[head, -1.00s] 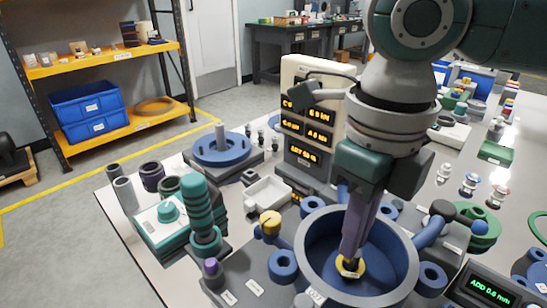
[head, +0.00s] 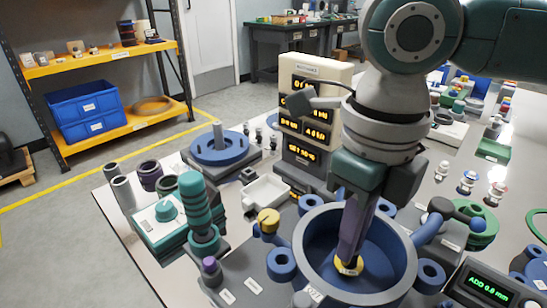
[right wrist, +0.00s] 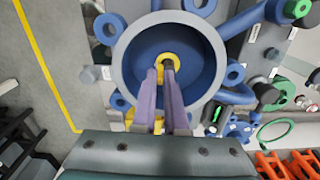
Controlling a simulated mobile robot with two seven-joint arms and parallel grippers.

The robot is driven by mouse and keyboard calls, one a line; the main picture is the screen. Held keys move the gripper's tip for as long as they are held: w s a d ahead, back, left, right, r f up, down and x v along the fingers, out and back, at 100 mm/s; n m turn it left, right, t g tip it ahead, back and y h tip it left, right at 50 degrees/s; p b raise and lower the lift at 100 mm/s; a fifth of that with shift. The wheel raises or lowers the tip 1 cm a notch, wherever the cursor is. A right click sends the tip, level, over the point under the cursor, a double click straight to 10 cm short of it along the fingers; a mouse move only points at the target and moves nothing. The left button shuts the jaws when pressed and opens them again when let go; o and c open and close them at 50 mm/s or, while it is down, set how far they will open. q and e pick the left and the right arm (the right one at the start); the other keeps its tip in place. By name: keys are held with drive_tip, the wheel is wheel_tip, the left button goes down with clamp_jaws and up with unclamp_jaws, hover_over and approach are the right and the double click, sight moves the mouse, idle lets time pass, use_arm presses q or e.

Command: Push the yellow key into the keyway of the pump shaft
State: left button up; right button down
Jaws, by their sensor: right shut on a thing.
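The blue pump housing (head: 307,245) with its wide grey rim stands at the front of the bench and also shows in the right wrist view (right wrist: 203,85). At its centre is a yellow ring-shaped part (right wrist: 176,56), around the shaft position. My right gripper (right wrist: 163,70) points down into the housing, its purple fingers close together at the yellow part. It is shut on the yellow key (right wrist: 160,74), of which only a sliver shows between the fingertips. The fingers hide the keyway, so I cannot tell how deep the key sits. My left gripper is not in view.
Blue bosses (head: 282,263) and pipes surround the housing. A gauge stack with lit displays (head: 308,115) stands behind; a green-lit readout (head: 487,290) is front right.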

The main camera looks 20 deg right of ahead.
drive_tip(key=shift+f, duration=0.3)
idle(0.5)
drive_tip(key=c, duration=0.9)
unclamp_jaws()
wheel_tip(320, 180, up, 5)
drive_tip(key=p, duration=0.5)
drive_tip(key=shift+p, duration=0.4)
drive_tip(key=shift+a, duration=0.1)
